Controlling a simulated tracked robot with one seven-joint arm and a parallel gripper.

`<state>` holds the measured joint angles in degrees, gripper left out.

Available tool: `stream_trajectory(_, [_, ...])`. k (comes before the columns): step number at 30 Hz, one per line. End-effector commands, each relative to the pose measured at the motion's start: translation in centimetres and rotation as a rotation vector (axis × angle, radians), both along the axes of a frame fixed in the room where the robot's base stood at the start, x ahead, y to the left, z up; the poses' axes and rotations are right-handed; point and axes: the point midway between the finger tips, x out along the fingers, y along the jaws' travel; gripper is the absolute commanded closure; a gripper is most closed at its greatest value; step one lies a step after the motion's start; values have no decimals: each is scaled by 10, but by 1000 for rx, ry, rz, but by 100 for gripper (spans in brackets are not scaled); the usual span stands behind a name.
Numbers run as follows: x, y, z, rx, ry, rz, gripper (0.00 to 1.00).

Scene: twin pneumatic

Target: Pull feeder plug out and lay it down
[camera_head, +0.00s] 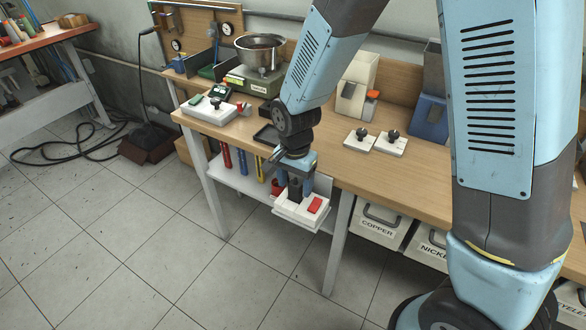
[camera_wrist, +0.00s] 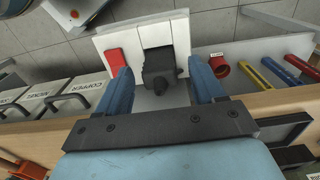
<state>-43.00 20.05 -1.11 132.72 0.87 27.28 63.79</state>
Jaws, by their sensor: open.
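The feeder plug (camera_wrist: 159,64) is a dark grey block with a rounded knob. It stands in a white socket panel (camera_wrist: 125,41) beside a red switch (camera_wrist: 115,61). In the head view the panel (camera_head: 290,210) sits at the front edge of the workbench, with the plug (camera_head: 295,188) partly hidden by my gripper (camera_head: 293,185). In the wrist view my gripper (camera_wrist: 160,88) is open, with one blue finger on each side of the plug. Gaps show between the fingers and the plug.
The workbench (camera_head: 410,178) carries two white blocks with black knobs (camera_head: 375,141), a dark shallow tray (camera_head: 267,136), a scale with a metal bowl (camera_head: 258,52) and a white control box (camera_head: 208,110). Labelled bins (camera_head: 378,224) and coloured tubes (camera_head: 242,163) are below.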

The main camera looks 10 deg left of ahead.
Motion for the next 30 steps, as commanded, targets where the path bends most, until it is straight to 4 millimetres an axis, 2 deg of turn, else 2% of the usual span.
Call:
stream_trajectory(3, [0,0,-15,-1,2,0,32])
stream_trajectory(9, [0,0,-30,0,0,1,32])
stream_trajectory(20, [0,0,-33,1,0,1,32])
stream_trajectory(30, [0,0,-33,1,-1,1,63])
